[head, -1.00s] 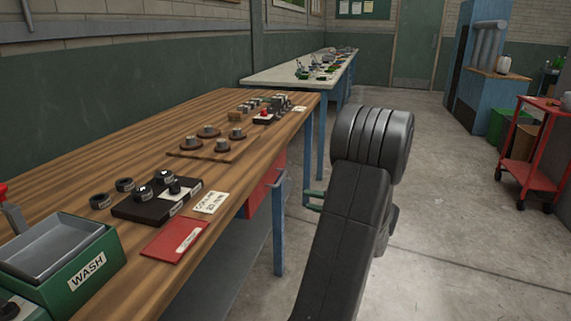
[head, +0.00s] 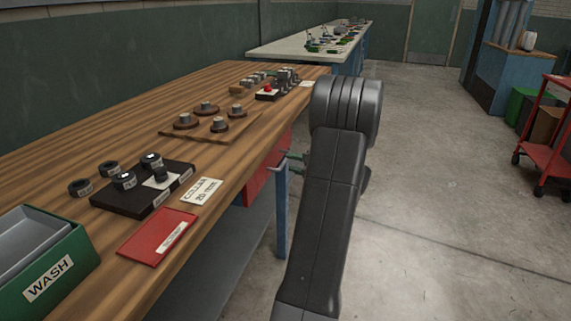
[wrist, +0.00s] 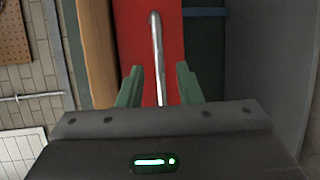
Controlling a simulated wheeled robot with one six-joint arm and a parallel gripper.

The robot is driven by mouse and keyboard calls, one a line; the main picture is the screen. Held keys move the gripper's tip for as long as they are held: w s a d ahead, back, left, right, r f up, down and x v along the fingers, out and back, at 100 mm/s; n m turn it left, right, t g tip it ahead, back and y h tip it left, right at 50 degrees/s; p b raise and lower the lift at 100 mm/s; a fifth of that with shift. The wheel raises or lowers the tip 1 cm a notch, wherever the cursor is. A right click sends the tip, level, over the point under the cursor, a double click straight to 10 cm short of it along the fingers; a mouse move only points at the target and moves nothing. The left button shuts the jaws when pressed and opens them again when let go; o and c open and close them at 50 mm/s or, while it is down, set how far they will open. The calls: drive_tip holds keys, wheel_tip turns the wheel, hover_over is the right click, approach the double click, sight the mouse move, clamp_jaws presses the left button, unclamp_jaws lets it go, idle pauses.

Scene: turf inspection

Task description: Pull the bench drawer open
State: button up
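The red bench drawer (head: 266,178) is under the wooden bench top, and it looks shut. Its metal bar handle (head: 290,156) sticks out at the front. In the wrist view the red drawer front (wrist: 132,40) fills the middle, with the handle (wrist: 157,50) running lengthwise up it. My gripper (wrist: 159,82) has its two green fingers apart, one on each side of the handle's near end, with visible gaps. In the head view my arm hides most of the gripper; bits of green finger (head: 297,165) show beside the handle.
The wooden bench (head: 120,125) holds a green WASH tray (head: 62,270), a red folder (head: 158,236), a black block with collars (head: 130,200) and a board of parts (head: 205,133). A blue bench leg (head: 281,215) stands close below the gripper. Floor to the right is clear; a red cart (head: 545,155) stands beyond.

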sight(286, 161)
drive_tip(key=shift+x, duration=2.1)
clamp_jaws()
